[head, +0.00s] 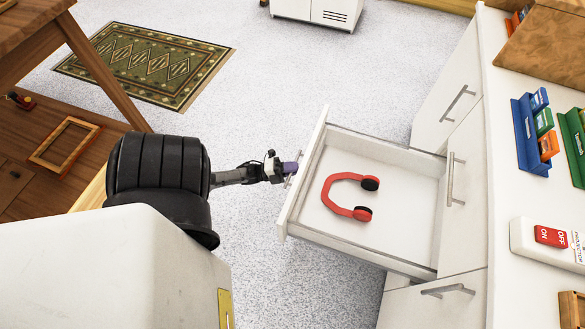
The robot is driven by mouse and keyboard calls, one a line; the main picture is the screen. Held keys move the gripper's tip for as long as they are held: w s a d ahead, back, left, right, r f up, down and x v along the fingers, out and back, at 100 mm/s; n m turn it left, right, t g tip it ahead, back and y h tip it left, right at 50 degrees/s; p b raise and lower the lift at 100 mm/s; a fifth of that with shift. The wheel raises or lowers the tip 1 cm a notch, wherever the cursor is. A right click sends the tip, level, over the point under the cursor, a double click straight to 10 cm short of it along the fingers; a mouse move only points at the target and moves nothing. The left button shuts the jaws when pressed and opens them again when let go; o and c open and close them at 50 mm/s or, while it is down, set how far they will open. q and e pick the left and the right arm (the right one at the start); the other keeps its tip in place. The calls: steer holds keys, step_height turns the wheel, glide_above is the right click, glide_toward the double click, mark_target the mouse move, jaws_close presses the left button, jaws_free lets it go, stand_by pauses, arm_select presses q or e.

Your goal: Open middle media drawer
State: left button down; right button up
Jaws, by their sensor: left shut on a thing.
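The white media drawer (408,210) stands pulled well out of the white cabinet on the right, and its inside is in plain view. Red headphones (341,198) with black ear pads lie on its floor. My left gripper (284,170) is at the outer face of the drawer front, shut on the drawer's handle (289,181). The handle is mostly hidden by the gripper and the drawer's front edge. My right gripper is not in view.
Other closed cabinet fronts with bar handles (457,104) flank the drawer. The countertop holds a blue rack (527,140) and a red ON/OFF switch (551,236). A wooden table stands at left, a green rug (145,65) behind. Speckled floor (270,95) is clear beyond my left arm.

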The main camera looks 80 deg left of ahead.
arm_select(q)
steer(key=c, duration=1.2)
jaws_free()
steer(key=v, duration=1.4)
steer(key=shift+w, duration=0.1)
